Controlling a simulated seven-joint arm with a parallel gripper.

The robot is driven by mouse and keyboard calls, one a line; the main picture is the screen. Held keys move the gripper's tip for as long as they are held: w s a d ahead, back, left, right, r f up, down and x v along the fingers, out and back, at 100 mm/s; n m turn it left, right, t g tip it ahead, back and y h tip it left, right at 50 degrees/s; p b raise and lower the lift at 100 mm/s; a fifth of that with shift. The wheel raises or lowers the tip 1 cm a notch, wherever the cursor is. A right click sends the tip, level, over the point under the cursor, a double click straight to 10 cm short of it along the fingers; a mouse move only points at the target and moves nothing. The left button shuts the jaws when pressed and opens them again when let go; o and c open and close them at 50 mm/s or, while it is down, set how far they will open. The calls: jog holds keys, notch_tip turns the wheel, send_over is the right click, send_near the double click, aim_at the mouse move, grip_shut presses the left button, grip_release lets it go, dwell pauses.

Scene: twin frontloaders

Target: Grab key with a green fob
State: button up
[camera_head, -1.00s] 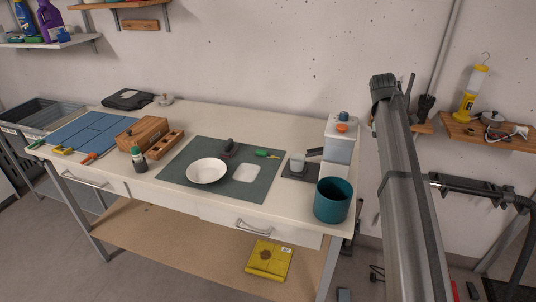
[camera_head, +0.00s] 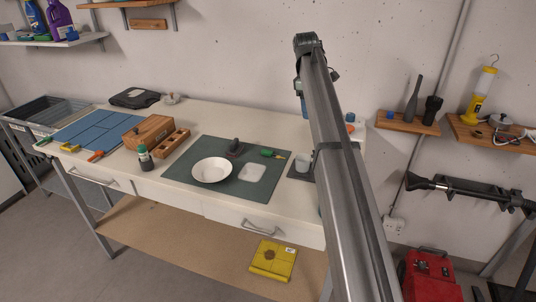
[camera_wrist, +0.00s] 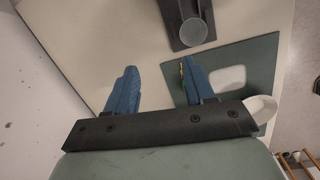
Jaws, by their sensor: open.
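A small green item with a yellowish tip (camera_head: 272,154), which looks like the key with the green fob, lies on the dark green mat (camera_head: 205,150) in the head view, right of a dark object. In the wrist view, a small yellowish-green sliver (camera_wrist: 182,68) shows beside the right finger, mostly hidden by it. My gripper (camera_wrist: 158,72) has two blue fingers, spread apart with nothing between them. It appears above the bench, near the mat's edge. In the head view my arm hides most of it.
A white bowl (camera_head: 212,170) and a white dish (camera_head: 253,172) sit on the mat. A light cup (camera_head: 303,160) on a dark base stands right of it. A wooden box (camera_head: 148,131) and a blue board (camera_head: 92,130) with small green, yellow and orange items are at left.

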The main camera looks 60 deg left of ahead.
jog(key=s+a+f+n+g, duration=0.1)
jog(key=s+a+f, duration=0.4)
jog(key=s+a, duration=0.5)
send_over(267, 151)
jog(key=shift+y, duration=0.3)
jog(key=f, duration=0.8)
jog(key=shift+w+a+f, duration=0.15)
jog(key=shift+w+f, duration=0.2)
jog(key=shift+s+f, duration=0.2)
jog(key=shift+f, duration=1.1)
jog(key=shift+s+f, duration=0.15)
jog(key=shift+f, duration=1.15)
jog(key=shift+c, duration=0.4)
grip_shut()
